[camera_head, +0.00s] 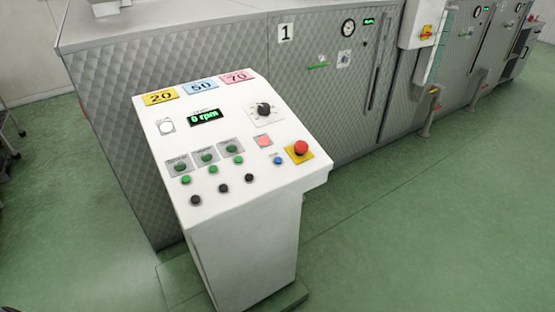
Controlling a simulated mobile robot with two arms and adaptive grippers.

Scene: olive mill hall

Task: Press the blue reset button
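The small blue button (278,161) sits on the sloped white top of a control console (232,260). Neither of my grippers shows in the head view.
The console also carries several green and black buttons, a black rotary knob (264,109) and a display (204,117) reading 0 rpm. A quilted metal machine (230,55) marked 1 stands close behind. The green floor (430,220) is clear at the right.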

